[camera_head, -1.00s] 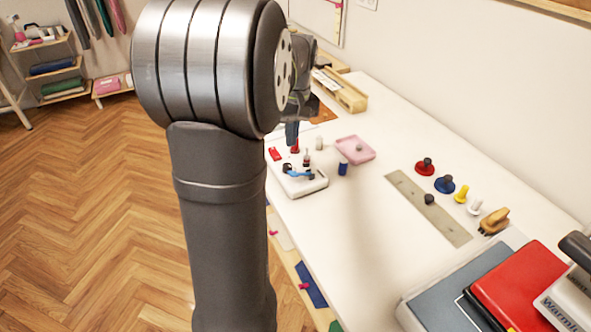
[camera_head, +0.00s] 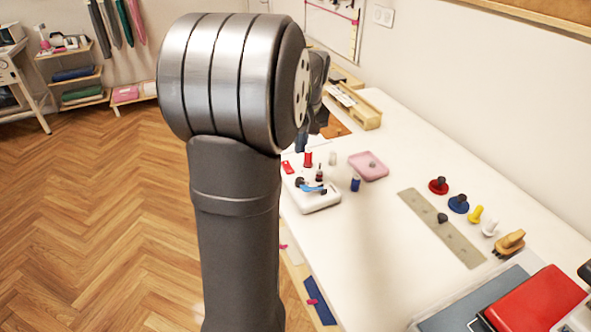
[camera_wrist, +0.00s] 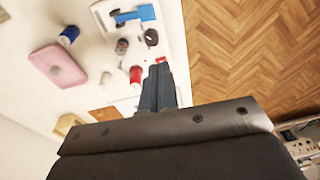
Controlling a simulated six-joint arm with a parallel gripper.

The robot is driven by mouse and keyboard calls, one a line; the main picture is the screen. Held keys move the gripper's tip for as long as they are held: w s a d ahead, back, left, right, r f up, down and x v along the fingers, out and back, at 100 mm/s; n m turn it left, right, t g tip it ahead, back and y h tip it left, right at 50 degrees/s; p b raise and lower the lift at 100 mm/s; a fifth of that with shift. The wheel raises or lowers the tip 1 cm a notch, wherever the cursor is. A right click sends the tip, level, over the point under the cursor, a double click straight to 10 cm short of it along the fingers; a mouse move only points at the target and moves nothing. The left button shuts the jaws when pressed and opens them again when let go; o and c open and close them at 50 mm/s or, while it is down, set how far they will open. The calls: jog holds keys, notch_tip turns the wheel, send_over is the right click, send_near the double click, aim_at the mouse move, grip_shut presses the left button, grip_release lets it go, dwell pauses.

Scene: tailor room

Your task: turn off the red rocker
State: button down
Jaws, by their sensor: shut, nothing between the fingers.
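A small flat red piece, which looks like the red rocker (camera_head: 287,167), lies at the table's left edge in the head view. Whether it is pressed on or off cannot be told. In the wrist view a bit of red (camera_wrist: 160,60) shows just past my fingertips, mostly hidden by them. My gripper (camera_wrist: 160,70) is shut and empty, pointing down over the table beside a red spool (camera_wrist: 136,73). In the head view my gripper (camera_head: 300,143) is partly behind my arm, above and behind the spool (camera_head: 308,159).
A white device (camera_head: 318,205) with a blue lever stands in front of the spool. A blue spool (camera_head: 355,184), a white spool (camera_head: 333,158) and a pink tray (camera_head: 380,166) are to the right.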

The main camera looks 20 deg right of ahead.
jog(key=w+r+t, duration=0.1)
jog(key=w+t, duration=0.1)
jog(key=w, duration=0.4)
jog(key=shift+w+t+h, duration=0.3)
jog(key=shift+t, duration=0.1)
jog(key=shift+d, duration=0.1)
jog(key=x, duration=1.3)
jog(key=shift+s+f, duration=0.2)
jog(key=shift+f, duration=0.3)
jog(key=shift+w+f+g, duration=0.25)
jog(key=shift+f+g, duration=0.05)
jog(key=shift+g, duration=0.1)
jog(key=shift+s, duration=0.25)
jog(key=shift+s+r, duration=0.1)
jog(key=shift+s, duration=0.5)
